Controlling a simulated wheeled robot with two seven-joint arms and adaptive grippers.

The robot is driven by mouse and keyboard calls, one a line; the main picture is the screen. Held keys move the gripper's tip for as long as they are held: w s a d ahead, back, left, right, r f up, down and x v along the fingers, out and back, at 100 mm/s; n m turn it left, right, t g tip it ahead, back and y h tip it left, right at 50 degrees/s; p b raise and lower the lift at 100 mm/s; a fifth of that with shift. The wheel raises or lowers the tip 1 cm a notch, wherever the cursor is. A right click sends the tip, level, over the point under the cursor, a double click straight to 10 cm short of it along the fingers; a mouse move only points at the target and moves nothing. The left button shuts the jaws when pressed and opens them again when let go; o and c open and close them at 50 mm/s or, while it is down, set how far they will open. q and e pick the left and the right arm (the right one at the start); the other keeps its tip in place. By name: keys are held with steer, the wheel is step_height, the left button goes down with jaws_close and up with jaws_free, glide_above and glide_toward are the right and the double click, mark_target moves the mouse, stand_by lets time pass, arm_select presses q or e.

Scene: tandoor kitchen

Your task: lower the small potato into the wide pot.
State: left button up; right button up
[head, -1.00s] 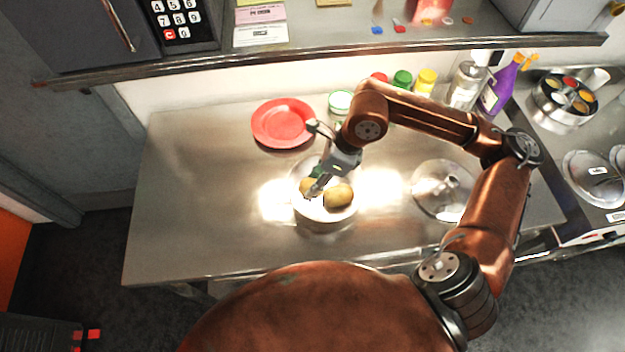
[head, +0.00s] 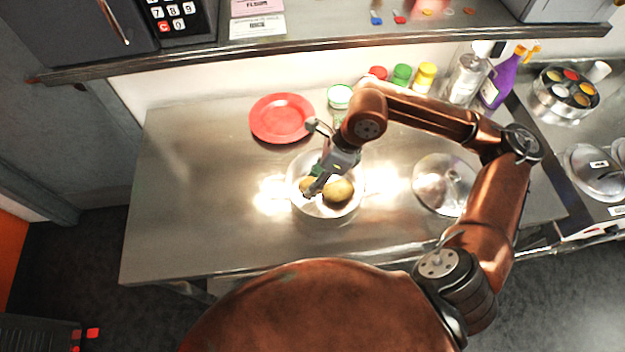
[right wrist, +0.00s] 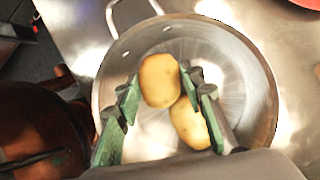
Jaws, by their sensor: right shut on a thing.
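The wide pot (head: 322,216) is a round steel pot standing uncovered on the steel table. My right gripper (head: 312,190) reaches down into its mouth. In the right wrist view, the green-padded fingers (right wrist: 158,92) are shut on the small potato (right wrist: 160,76), which is tan and lies inside the pot's outline. The small potato also shows partly in the head view (head: 306,184), beside the fingers. Another potato (head: 339,190) lies in the pot, close to the held one. Whether the held potato touches the pot's bottom cannot be told. My left gripper is out of view.
A red plate (head: 282,118) lies behind the pot to the left. A clear domed lid (head: 443,185) lies to the right. Capped jars (head: 401,76) and a purple bottle (head: 498,85) stand at the back. The left part of the table is clear.

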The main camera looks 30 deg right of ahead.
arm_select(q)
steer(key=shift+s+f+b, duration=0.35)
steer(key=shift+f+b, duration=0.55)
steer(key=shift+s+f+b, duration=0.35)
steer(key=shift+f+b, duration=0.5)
arm_select(e)
steer(key=shift+f, duration=2.35)
steer(key=o, duration=1.2)
steer(key=shift+o, duration=0.2)
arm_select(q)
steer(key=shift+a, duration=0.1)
arm_select(e)
steer(key=shift+r, duration=0.1)
steer(key=v, duration=1.2)
